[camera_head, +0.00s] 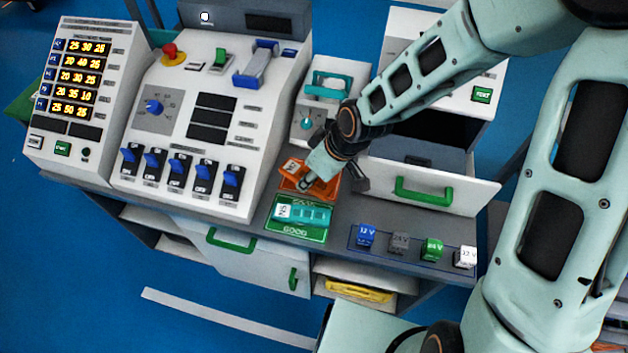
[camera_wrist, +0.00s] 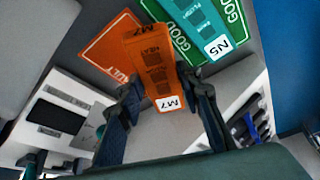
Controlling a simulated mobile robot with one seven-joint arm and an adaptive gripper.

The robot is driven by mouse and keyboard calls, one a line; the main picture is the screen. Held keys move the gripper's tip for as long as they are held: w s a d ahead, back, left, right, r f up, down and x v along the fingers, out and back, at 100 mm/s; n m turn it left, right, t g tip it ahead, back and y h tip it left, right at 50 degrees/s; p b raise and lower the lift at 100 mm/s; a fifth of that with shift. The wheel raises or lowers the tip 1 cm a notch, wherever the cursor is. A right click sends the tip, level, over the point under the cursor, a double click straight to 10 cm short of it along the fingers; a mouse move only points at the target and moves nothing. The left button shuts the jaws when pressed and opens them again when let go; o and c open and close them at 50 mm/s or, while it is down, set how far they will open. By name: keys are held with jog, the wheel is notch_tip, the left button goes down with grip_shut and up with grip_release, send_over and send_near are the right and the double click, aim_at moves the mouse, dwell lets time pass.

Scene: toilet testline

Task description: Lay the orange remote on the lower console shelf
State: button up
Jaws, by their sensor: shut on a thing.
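The orange remote (camera_wrist: 153,62), labelled M7, lies between the two dark fingers of my gripper (camera_wrist: 162,92) in the wrist view, and the gripper is shut on it. In the head view my gripper (camera_head: 308,182) points down at the orange FAULT mat (camera_head: 327,190) on the counter, with the remote (camera_head: 291,167) at its tip. I cannot tell whether the remote touches the mat. Below the counter are open shelf spaces: one at the right (camera_head: 335,270) with a yellow thing in it, and one at the left (camera_head: 150,217).
A teal remote (camera_head: 308,215), labelled N5, lies on the green GOOD mat (camera_head: 290,232) beside the orange mat. Several small cubes (camera_head: 400,244) stand to the right. A drawer with a green handle (camera_head: 425,192) and switch panels (camera_head: 200,110) border the counter.

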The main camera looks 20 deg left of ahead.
jog(key=shift+w+f, duration=0.45)
jog(key=shift+f, duration=0.15)
jog(key=shift+w+f, duration=0.1)
jog(key=shift+f, duration=1.45)
jog(key=shift+f, duration=0.15)
jog(key=o, duration=1.2)
